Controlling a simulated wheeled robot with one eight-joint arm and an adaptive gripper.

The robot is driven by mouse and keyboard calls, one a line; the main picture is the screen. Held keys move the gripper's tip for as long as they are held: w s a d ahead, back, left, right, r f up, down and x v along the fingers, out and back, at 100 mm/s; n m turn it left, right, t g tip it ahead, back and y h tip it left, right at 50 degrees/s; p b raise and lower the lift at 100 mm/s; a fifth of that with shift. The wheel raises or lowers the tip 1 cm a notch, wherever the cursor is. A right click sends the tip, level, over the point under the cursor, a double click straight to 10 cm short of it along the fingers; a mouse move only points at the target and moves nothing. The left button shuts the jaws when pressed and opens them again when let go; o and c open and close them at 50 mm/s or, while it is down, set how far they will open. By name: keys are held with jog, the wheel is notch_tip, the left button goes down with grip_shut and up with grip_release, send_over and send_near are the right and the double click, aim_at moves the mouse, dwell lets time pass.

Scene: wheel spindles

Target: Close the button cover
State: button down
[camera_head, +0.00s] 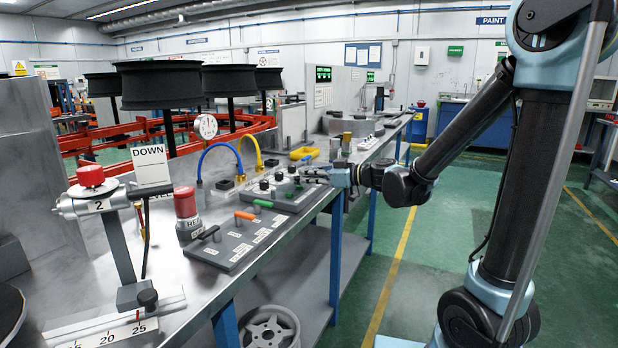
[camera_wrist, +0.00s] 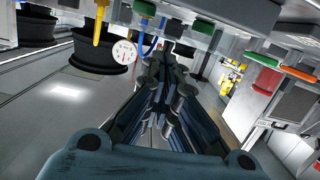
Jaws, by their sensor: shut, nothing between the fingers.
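My gripper (camera_head: 312,174) is shut and empty at the right edge of the workbench, beside a grey control panel (camera_head: 270,203) with black knobs. In the wrist view its dark fingers (camera_wrist: 162,62) are together. Green round parts (camera_wrist: 178,29) show on a grey panel close to the fingertips in that view. I cannot clearly make out the button cover in either view; it is too small or hidden by the gripper. A red cylindrical part (camera_head: 185,202) stands on the bench left of a panel with orange and green handles.
The metal workbench (camera_head: 160,235) carries a red knob (camera_head: 90,176), a DOWN sign (camera_head: 150,165), blue (camera_head: 215,148) and yellow (camera_head: 246,142) hoses and a gauge (camera_head: 206,126).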

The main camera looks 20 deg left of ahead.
jog(key=shift+s+r, duration=0.2)
jog(key=shift+r, duration=0.55)
jog(key=s+d+f+m+h, duration=0.5)
jog(key=d+f, duration=0.1)
jog(key=d, duration=0.9)
jog(key=s+d+f+m+h, duration=0.5)
jog(key=s+d+f+m, duration=0.1)
jog(key=d, duration=0.9)
jog(key=s+d+f+m+h, duration=0.5)
jog(key=s+d+f+h, duration=0.1)
jog(key=d, duration=0.9)
jog(key=shift+d+f+m, duration=0.15)
jog(key=shift+f+m, duration=0.15)
jog(key=shift+f, duration=0.25)
